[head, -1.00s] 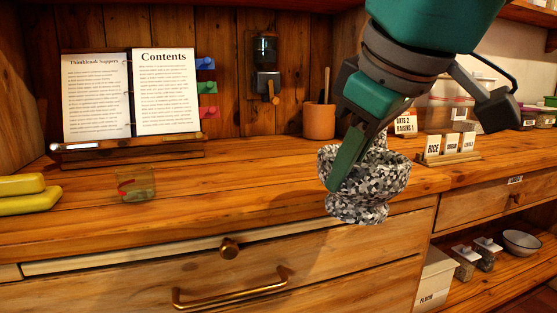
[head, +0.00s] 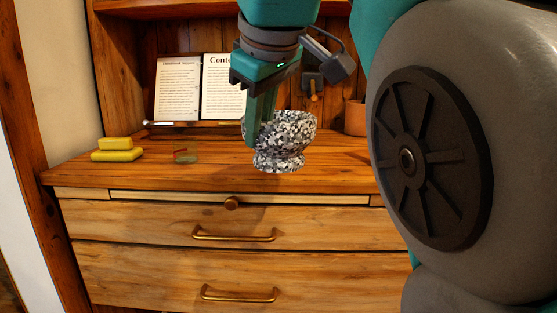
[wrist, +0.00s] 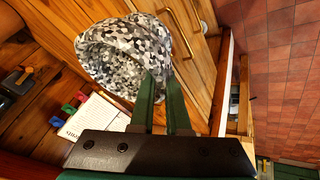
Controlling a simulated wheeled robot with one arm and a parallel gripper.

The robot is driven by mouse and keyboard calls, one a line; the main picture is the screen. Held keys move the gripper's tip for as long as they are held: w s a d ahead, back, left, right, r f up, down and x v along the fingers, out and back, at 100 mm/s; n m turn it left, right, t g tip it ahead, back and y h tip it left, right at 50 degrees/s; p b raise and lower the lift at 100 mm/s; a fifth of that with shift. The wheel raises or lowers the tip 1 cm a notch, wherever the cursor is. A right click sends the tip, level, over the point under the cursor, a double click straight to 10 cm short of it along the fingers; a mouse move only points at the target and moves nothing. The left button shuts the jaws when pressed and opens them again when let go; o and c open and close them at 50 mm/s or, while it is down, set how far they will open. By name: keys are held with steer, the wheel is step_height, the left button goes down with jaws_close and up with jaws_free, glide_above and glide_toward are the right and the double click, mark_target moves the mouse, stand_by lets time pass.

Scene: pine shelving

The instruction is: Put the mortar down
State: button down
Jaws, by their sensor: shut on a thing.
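The mortar (head: 286,138) is a black, white and grey speckled bowl on a foot. My gripper (head: 254,140) is shut on its left side in the head view. The mortar looks upright there, in front of the wooden counter (head: 225,175); I cannot tell how far its foot is above the counter top. In the wrist view the mortar (wrist: 125,55) lies at the ends of the green fingers (wrist: 160,100), which pinch its wall.
An open cookbook (head: 178,90) stands at the back of the counter. Yellow blocks (head: 117,150) and a small glass block (head: 186,156) are at the left. A terracotta pot (head: 356,118) stands behind, to the right. Drawers with brass handles (head: 235,237) are below.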

steer(key=shift+w+a+f+p, duration=0.25)
steer(key=shift+w+f, duration=0.55)
steer(key=shift+w, duration=1.85)
steer(key=shift+w+a+f+p, duration=0.2)
steer(key=shift+w+f, duration=0.65)
steer(key=shift+w, duration=1.75)
steer(key=shift+w+a+f+p, duration=0.1)
steer(key=shift+w+f+p, duration=0.45)
steer(key=shift+w, duration=2.1)
steer(key=shift+f+b, duration=0.4)
steer(key=c, duration=0.9)
jaws_free()
